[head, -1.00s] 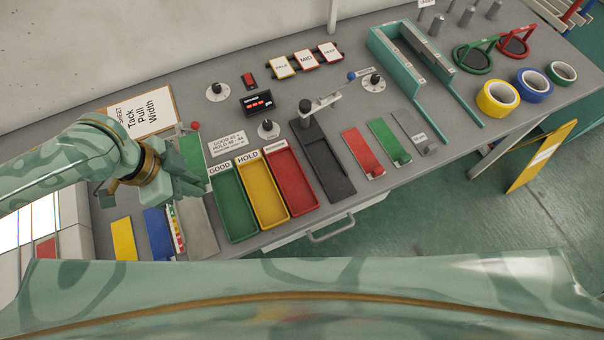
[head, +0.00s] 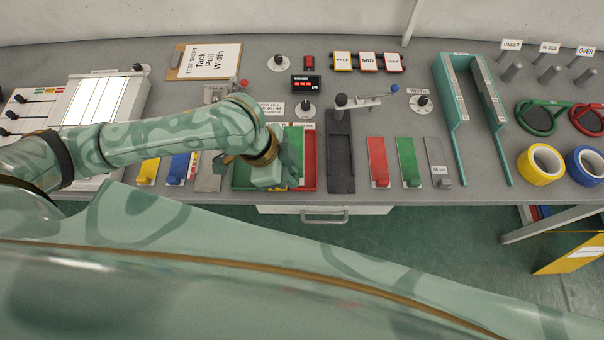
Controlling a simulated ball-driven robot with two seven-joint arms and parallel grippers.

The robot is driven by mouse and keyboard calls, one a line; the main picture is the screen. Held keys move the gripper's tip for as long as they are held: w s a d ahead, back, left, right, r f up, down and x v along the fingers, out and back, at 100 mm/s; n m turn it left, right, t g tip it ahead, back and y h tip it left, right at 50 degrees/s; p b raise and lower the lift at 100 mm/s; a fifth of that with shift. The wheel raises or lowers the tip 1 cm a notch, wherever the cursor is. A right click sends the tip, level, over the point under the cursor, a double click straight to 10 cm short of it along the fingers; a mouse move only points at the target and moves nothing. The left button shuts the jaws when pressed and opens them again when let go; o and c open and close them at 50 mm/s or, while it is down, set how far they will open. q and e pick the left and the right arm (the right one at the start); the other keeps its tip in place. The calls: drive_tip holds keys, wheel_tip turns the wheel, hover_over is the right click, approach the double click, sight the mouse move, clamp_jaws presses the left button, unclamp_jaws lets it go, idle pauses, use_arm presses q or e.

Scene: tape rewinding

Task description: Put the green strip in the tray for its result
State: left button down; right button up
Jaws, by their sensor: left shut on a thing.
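My left gripper (head: 286,172) is shut on the green strip (head: 294,142) and hangs over the row of trays. The strip's far part shows beyond the fingers, over the middle of the row beside the red tray (head: 309,160). The green tray (head: 241,176) shows partly to the left of the gripper. The yellow HOLD tray between them is hidden behind the gripper and strip, and the tray labels are largely covered. I cannot tell how high the strip is above the trays. My right gripper is not in view.
A dark fixture with a crank (head: 341,160) stands right of the trays. Beyond it lie a red piece (head: 378,158), another green piece (head: 407,158) and a grey piece (head: 437,158). A small dark display (head: 306,84) stands behind the trays. A teal frame (head: 447,95) stands farther right.

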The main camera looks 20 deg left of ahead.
sight(299, 170)
use_arm(q)
drive_tip(key=w+f, duration=0.1)
drive_tip(key=w+f+b, duration=0.1)
drive_tip(key=f, duration=0.1)
drive_tip(key=w+d+f, duration=0.1)
drive_tip(key=shift+f, duration=0.25)
drive_tip(key=shift+w+f+b, duration=0.4)
drive_tip(key=shift+f, duration=0.05)
wheel_tip(299, 170, down, 3)
drive_tip(key=shift+w+d+f+b, duration=0.15)
drive_tip(key=shift+f+b, duration=0.05)
drive_tip(key=shift+b, duration=0.6)
drive_tip(key=shift+r, duration=0.15)
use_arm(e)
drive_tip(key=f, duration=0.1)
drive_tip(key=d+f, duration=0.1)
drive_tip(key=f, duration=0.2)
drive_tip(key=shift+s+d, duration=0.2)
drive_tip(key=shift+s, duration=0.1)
